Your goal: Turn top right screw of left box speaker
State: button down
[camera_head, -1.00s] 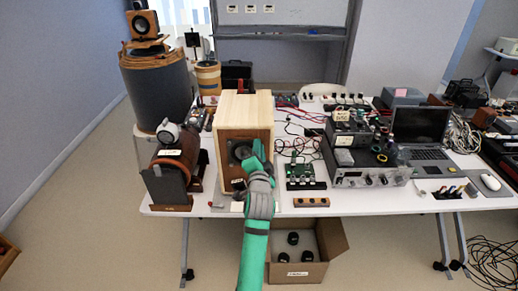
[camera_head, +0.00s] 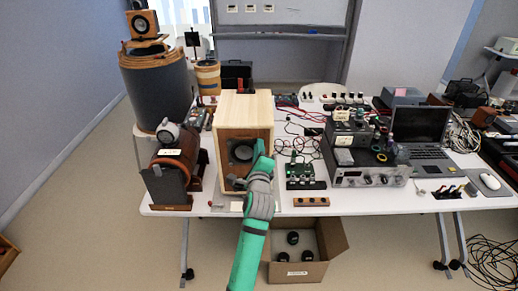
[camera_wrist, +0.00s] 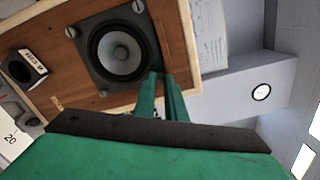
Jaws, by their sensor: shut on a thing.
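The left box speaker (camera_head: 228,108) is a pale wooden box with a brown front panel, on the table left of centre. Its round driver (camera_head: 242,152) sits in a dark square frame and shows large in the wrist view (camera_wrist: 120,52). Two slotted silver screws, one screw (camera_wrist: 138,6) and another screw (camera_wrist: 72,32), show at frame corners, clear of the fingers. My gripper (camera_head: 260,148) is at the upper right of the driver. In the wrist view my gripper (camera_wrist: 160,76) has its green fingers close together at a frame corner, shut on the top right screw, which they hide.
A brown cylindrical device (camera_head: 172,165) stands close to the speaker's left. A green circuit board (camera_head: 304,175) and stacked instruments (camera_head: 365,160) are to its right. A cardboard box (camera_head: 308,252) with dark round items is on the floor below the table edge.

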jog(key=shift+f+m, duration=0.15)
jog(key=shift+m, duration=3.55)
jog(key=c, duration=1.8)
grip_release()
jog(key=shift+s, duration=0.1)
jog(key=s, duration=1)
jog(key=shift+s, duration=0.35)
